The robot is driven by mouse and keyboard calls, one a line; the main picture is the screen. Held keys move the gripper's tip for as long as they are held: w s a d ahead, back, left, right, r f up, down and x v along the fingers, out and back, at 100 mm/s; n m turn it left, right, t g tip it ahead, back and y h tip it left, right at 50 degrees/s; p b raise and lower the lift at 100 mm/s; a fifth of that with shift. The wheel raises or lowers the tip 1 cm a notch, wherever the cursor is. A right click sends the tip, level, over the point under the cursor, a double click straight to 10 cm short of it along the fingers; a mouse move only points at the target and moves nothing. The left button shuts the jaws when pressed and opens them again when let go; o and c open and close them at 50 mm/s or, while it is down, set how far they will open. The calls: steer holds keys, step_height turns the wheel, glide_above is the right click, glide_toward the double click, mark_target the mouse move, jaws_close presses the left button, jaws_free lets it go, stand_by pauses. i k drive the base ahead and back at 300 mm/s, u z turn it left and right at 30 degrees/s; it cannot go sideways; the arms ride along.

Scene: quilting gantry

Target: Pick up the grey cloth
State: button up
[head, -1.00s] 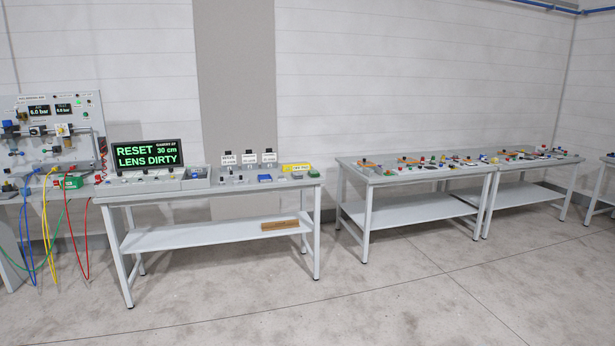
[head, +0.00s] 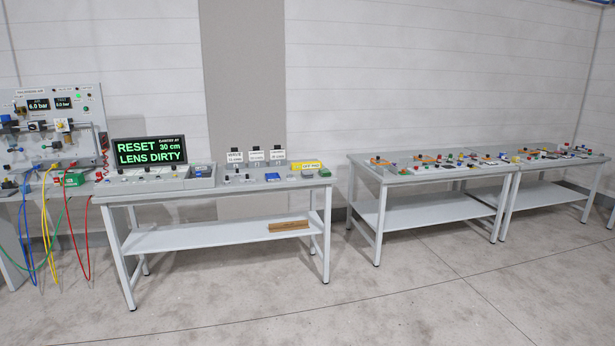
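I cannot pick out the grey cloth for certain. A small grey patch (head: 293,177) lies on the left bench (head: 215,188) between a blue item and the yellow-labelled item; it is too small to tell whether it is cloth. My gripper is not in view.
A screen (head: 149,151) on the left bench reads "RESET 30 cm LENS DIRTY". A panel with gauges and coloured hoses (head: 55,125) stands at far left. A brown block (head: 289,225) lies on the lower shelf. Two cluttered tables (head: 430,180) stand at right. The floor in front (head: 420,290) is clear.

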mark_target(306, 174)
steer(key=u, duration=0.1)
steer(key=i, duration=0.9)
steer(key=u, duration=0.3)
steer(key=i, duration=3.8)
steer(key=z, duration=0.45)
steer(key=i, duration=1.25)
steer(key=z, duration=0.15)
